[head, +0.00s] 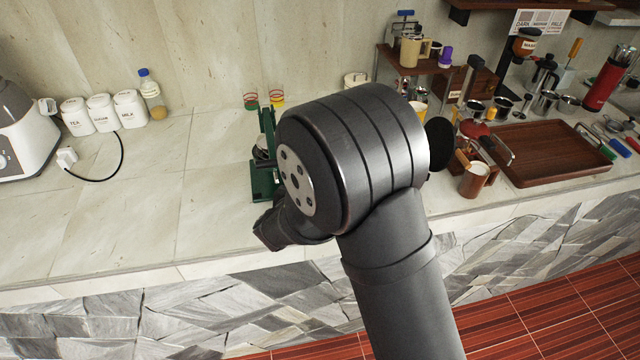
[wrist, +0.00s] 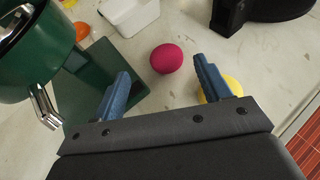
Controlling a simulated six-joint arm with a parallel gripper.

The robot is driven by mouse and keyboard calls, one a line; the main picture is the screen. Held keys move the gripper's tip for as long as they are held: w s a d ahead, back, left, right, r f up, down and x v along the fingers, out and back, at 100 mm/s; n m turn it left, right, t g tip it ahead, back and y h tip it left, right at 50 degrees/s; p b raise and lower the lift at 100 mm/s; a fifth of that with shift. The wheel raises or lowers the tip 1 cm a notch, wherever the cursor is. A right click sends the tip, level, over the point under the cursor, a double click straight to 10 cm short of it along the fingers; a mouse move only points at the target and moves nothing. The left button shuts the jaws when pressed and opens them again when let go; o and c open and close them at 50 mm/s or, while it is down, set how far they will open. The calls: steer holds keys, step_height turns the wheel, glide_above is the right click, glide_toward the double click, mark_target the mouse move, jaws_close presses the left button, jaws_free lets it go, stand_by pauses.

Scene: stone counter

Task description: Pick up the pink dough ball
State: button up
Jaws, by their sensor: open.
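The pink dough ball (wrist: 166,58) lies on the pale stone counter in the wrist view. It sits ahead of my gripper (wrist: 162,78), roughly between the lines of the two blue fingers and a little beyond their tips. My gripper is open with nothing between its fingers. In the head view my own arm hides the ball and the fingers.
A green machine (wrist: 30,50) with a metal spout stands close to the left finger; it also shows in the head view (head: 264,160). A yellow round thing (wrist: 232,88) lies beside the right finger. A white container (wrist: 130,14) stands behind the ball.

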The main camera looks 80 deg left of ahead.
steer(key=x, duration=0.5)
steer(key=shift+w+f, duration=0.1)
steer(key=shift+w, duration=0.2)
steer(key=shift+d, duration=0.1)
steer(key=shift+c, duration=0.4)
steer(key=c, duration=1)
